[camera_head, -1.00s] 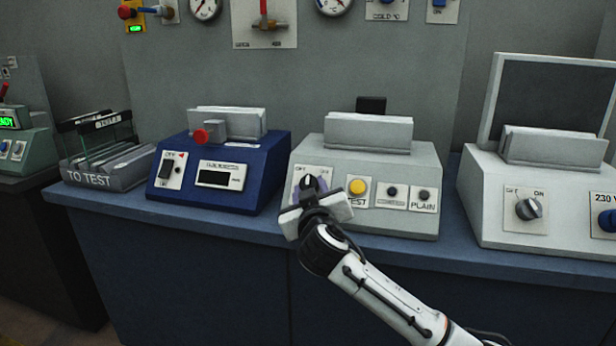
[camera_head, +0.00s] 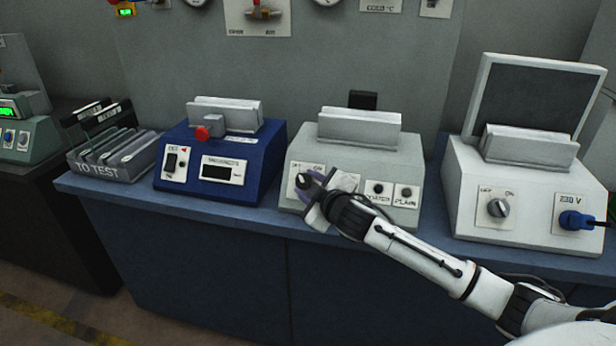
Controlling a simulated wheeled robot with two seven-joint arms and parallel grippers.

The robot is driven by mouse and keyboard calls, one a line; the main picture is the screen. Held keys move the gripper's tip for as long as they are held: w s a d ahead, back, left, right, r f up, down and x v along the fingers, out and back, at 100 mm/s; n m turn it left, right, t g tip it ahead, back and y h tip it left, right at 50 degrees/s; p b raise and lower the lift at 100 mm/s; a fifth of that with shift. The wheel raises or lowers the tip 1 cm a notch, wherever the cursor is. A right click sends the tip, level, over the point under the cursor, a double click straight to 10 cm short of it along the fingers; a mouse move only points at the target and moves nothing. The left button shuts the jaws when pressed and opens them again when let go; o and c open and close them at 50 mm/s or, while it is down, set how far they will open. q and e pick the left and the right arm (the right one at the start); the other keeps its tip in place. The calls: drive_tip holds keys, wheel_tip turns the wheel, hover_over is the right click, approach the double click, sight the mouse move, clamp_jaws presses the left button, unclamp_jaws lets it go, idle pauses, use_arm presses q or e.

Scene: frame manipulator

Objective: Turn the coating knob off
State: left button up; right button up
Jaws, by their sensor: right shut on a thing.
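The middle white machine (camera_head: 297,207) has a front panel with a knob plate (camera_head: 317,170) marked OFF and ON. The dark knob (camera_head: 303,181) on that plate is mostly covered by my right gripper. My right gripper (camera_head: 313,189) is shut on the knob, reaching it from the right and a little below. The way the knob points is hard to tell. To its right, COATED and PLAIN lamps or buttons (camera_head: 391,191) show; the yellow test button is mostly hidden behind the gripper. My left gripper is not in view.
A blue machine (camera_head: 268,165) with a switch and red button stands to the left, next to the TO TEST rack (camera_head: 75,163). A white machine (camera_head: 460,190) with its own OFF/ON knob (camera_head: 498,207) and blue plug (camera_head: 578,220) stands to the right. The blue counter (camera_head: 240,216) is clear in front.

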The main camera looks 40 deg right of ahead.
drive_tip(key=shift+f, duration=0.15)
drive_tip(key=o, duration=1.1)
drive_tip(key=shift+c, duration=0.2)
drive_tip(key=v, duration=1)
drive_tip(key=shift+s+r, duration=0.15)
drive_tip(key=shift+r, duration=0.05)
